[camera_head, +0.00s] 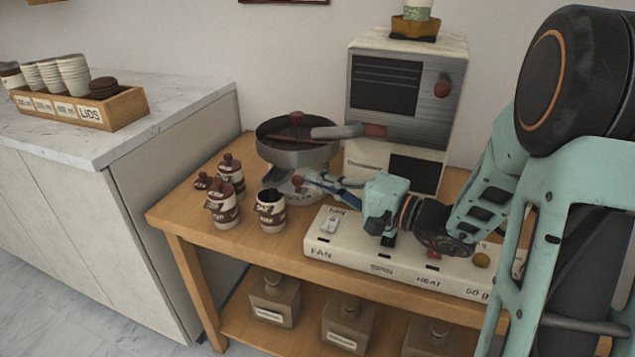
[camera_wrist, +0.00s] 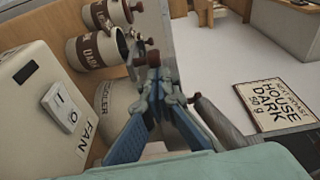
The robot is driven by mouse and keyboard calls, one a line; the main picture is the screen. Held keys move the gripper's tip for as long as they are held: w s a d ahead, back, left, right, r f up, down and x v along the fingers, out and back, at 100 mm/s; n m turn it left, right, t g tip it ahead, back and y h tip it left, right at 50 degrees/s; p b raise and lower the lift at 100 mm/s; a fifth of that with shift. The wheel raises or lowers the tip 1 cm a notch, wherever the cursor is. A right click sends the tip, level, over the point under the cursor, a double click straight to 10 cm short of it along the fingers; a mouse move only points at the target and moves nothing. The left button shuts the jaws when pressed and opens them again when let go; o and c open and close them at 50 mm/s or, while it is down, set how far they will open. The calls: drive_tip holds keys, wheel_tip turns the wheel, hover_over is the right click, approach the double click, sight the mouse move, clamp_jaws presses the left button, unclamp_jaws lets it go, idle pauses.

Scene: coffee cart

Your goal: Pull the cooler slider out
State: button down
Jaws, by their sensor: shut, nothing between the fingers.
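The cooler is a round grey pan (camera_head: 298,150) on a pale base (camera_head: 296,188); part of its lettering shows on a pale rounded body in the wrist view (camera_wrist: 112,110). A small red-brown knob (camera_head: 298,181), which looks like the slider's end, sits at the front of the base. My gripper (camera_head: 318,181) is shut, its fingertips at or just right of this knob; I cannot tell whether they touch. In the wrist view my gripper (camera_wrist: 157,78) has a brown knob (camera_wrist: 153,58) right at its tips. The fingers hide part of the cooler.
A control box (camera_head: 400,262) marked FAN and HEAT lies below my wrist. Labelled canisters (camera_head: 271,212) stand left of the cooler. The roaster (camera_head: 405,105) stands behind. A counter with a lids-and-cups box (camera_head: 120,108) is at left. Several jars (camera_head: 273,300) stand on the lower shelf.

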drive_tip(key=shift+w+d, duration=0.15)
drive_tip(key=shift+w, duration=0.1)
drive_tip(key=shift+w+d+b, duration=0.7)
drive_tip(key=shift+w+d, duration=0.3)
drive_tip(key=shift+d, duration=0.15)
drive_tip(key=shift+s+d+r+p, duration=0.1)
drive_tip(key=shift+d+p, duration=0.1)
drive_tip(key=shift+d, duration=0.3)
drive_tip(key=shift+s+d+r+p, duration=0.1)
drive_tip(key=shift+d+p, duration=0.05)
drive_tip(key=shift+d, duration=0.3)
drive_tip(key=p+v, duration=0.1)
drive_tip(key=v, duration=0.7)
drive_tip(key=shift+s, duration=0.25)
